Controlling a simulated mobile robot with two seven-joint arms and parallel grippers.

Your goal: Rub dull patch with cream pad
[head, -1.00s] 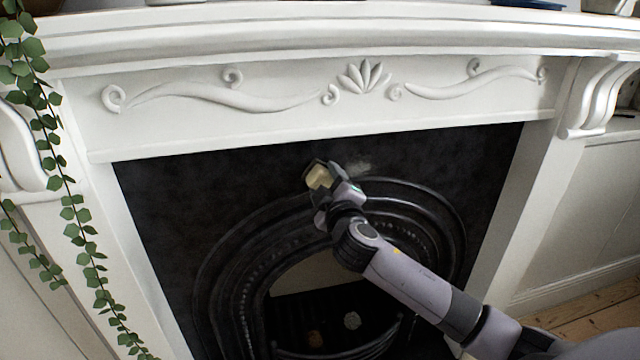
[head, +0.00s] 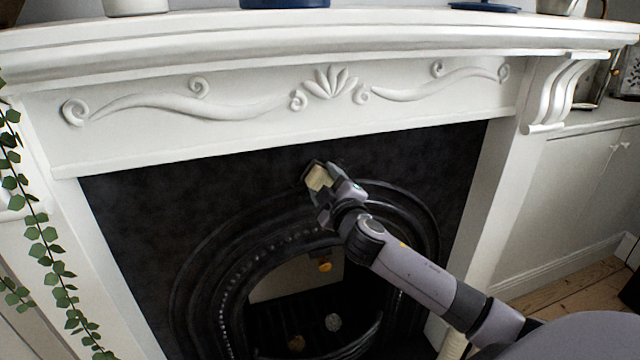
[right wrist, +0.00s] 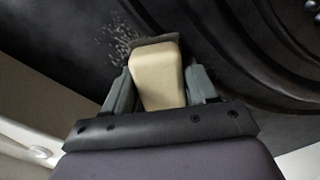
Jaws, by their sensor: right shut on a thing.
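The cream pad (head: 319,177), a pale block with a dark face, is held in my right gripper (head: 326,184) at the black fireplace surround (head: 210,180), above the arch. In the right wrist view the pad (right wrist: 157,76) sits between the two grey fingers (right wrist: 160,92), its dark face toward the black surface. The dull patch (right wrist: 118,36) shows there as pale grey speckles just left of and beyond the pad's dark end. In the head view the pad and gripper largely hide the patch. I cannot tell whether the pad touches the surface. My left gripper is not in view.
A white carved mantel (head: 240,125) juts out above the pad. Raised arch mouldings (head: 225,250) curve just below it. Trailing ivy (head: 45,250) hangs at the left. A white cabinet (head: 570,190) stands at the right.

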